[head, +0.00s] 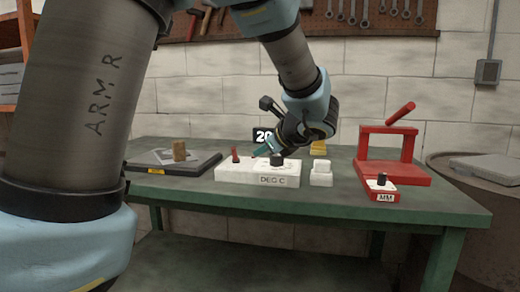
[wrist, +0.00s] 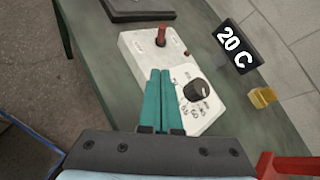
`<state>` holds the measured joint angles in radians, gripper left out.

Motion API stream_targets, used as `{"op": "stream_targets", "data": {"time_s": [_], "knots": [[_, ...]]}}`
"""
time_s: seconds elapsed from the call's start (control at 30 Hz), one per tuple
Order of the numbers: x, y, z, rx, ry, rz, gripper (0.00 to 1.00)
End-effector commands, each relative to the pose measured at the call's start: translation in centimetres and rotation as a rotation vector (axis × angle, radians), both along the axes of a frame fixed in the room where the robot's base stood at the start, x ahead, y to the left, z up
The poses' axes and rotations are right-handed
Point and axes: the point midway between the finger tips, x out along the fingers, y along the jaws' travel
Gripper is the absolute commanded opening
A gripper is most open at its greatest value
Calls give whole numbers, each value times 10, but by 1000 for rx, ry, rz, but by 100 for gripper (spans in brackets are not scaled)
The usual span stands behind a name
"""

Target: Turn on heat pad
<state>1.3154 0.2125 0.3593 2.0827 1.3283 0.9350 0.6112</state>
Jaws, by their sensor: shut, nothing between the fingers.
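A white control box (head: 258,175) labelled "DEG C" stands on the bench. It carries a red lever switch (head: 235,155) at its left and a black knob (head: 277,159) nearer its right. In the wrist view the red switch (wrist: 161,36) stands at the box's far end, and the knob (wrist: 197,90) is right of my fingers. A small dark red spot (wrist: 187,53) lies between them. A black display (wrist: 238,45) reads "20 C". A dark flat pad (head: 175,162) lies left of the box. My gripper (wrist: 160,72) is shut and empty, over the box between switch and knob; contact cannot be told.
A box marked "MM" (head: 382,190) stands before the frame. The bench front is mostly clear.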

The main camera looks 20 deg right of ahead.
Motion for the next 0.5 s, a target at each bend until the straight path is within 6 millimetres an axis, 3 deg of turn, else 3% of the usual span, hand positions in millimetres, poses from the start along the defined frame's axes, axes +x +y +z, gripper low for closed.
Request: {"op": "stream_targets", "data": {"time_s": [0.33,0.5], "knots": [[62,16,-35,3,1,4,0],[82,28,-25,1,0,3,0]]}}
